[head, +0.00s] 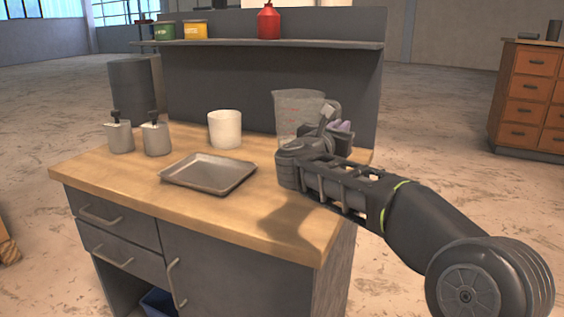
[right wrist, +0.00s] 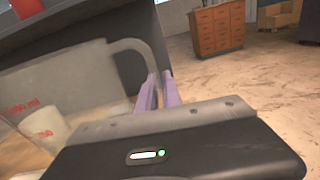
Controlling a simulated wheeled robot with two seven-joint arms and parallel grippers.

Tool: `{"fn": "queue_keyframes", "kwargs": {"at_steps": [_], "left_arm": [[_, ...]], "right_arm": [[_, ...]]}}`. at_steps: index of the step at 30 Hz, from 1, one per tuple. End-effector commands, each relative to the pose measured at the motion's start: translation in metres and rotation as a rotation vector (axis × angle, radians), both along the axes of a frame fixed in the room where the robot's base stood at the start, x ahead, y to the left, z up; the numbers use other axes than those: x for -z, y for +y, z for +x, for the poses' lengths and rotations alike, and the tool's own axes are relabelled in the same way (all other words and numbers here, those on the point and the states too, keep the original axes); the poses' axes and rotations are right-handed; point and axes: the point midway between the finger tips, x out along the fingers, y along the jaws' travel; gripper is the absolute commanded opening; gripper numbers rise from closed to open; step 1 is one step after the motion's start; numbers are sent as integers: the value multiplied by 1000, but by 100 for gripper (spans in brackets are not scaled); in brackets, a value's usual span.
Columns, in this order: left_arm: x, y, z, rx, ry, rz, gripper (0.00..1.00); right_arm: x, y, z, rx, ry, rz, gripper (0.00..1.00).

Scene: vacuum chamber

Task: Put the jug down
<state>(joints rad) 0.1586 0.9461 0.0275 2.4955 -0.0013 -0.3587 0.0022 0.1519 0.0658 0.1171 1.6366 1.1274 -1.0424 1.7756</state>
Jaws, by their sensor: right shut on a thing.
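The jug (head: 296,108) is a clear, greyish measuring jug with red markings. It is upright at the right back part of the workbench top (head: 272,221), in front of the dark back panel. I cannot tell whether its base touches the bench, as my right arm hides it. My right gripper (head: 343,128) is shut on the jug's handle. In the right wrist view the purple fingertips (right wrist: 158,92) are at the handle, and the jug (right wrist: 85,75) fills the left side. My left gripper is not in view.
A metal tray (head: 208,173) lies mid-bench. A white pot (head: 225,129) stands behind it, and two grey pump dispensers (head: 157,138) stand at the left. A shelf (head: 270,44) holds cans and a red bottle (head: 268,22). The front right of the bench is clear.

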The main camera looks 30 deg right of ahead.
Motion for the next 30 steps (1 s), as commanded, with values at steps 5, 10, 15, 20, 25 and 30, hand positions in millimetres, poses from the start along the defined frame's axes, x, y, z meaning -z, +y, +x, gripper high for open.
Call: {"fn": "queue_keyframes", "kwargs": {"at_steps": [5,10,15,20,25,30], "left_arm": [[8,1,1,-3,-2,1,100],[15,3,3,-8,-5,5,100],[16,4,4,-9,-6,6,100],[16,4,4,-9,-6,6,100],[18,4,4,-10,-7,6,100],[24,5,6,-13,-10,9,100]], "right_arm": [[24,0,0,1,2,0,0],[52,0,0,0,1,-1,0],[61,0,0,1,-2,0,0],[60,0,0,1,-3,-1,0],[68,0,0,1,0,-1,0],[92,0,0,0,1,-1,0]]}}
